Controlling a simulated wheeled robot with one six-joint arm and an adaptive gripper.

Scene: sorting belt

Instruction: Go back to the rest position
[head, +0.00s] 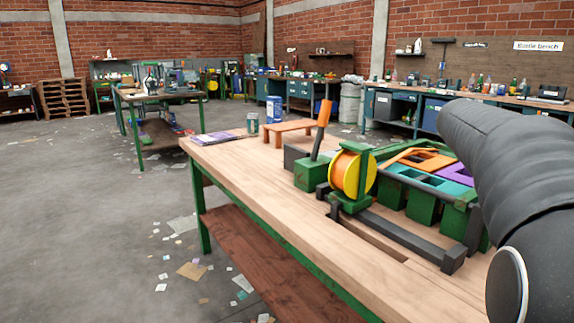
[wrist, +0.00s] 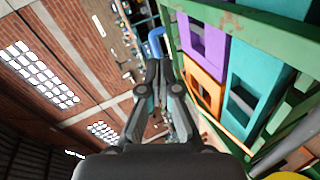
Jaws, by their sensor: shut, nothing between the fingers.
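My gripper (wrist: 158,65) shows in the wrist view with its two fingers together and nothing between them. It is beside a green-framed rack of coloured panels, which fills the right of the wrist view. The panels there are a purple one (wrist: 205,42), an orange one (wrist: 203,88) and a teal one (wrist: 255,80). In the head view my dark arm crosses the right side, and my gripper is out of sight there. The green-framed sorting belt device (head: 420,205) stands on the wooden table, partly hidden by my arm.
Open floor (head: 90,220) with scattered paper lies left. Other workbenches stand at the back.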

